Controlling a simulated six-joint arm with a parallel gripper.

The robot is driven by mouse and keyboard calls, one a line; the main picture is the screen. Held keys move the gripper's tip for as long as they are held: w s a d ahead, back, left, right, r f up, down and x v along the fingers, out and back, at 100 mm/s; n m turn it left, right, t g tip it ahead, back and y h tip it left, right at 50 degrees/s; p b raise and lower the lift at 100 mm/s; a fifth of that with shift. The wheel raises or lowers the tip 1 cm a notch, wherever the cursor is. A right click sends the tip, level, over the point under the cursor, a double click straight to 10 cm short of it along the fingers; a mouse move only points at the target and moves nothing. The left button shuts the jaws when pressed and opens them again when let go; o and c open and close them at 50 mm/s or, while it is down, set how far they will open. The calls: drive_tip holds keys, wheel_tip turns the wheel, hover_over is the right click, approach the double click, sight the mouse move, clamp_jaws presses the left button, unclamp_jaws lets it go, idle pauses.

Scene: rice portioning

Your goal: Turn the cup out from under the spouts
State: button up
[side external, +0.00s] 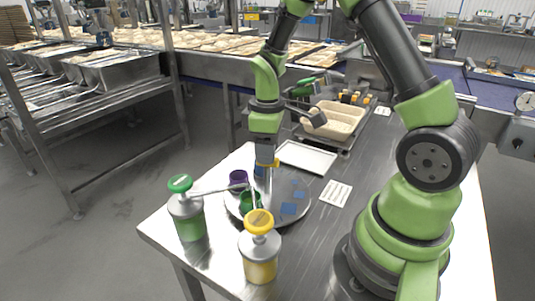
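A round grey turntable (312,203) with blue square marks lies near the front of the metal table. A green cup (249,203) sits on it by the ends of the spouts. A purple cup (238,178) stands behind, at the turntable's back left. A green-topped pump bottle (187,212) and a yellow-topped pump bottle (259,252) stand at the front, their spouts reaching over the turntable. My gripper (267,180) points down over the turntable, just behind the green cup. Its fingertips are small and partly hidden, so I cannot tell whether it touches anything.
A white tray (306,157) lies behind the turntable. A printed card (335,194) lies to its right. A beige food container (336,120) stands farther back. The yellow pump's spout and head stand close in front of my gripper. Bare table lies right of the card.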

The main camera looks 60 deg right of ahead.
drive_tip(key=shift+f, duration=0.85)
clamp_jaws()
drive_tip(key=shift+n, duration=7)
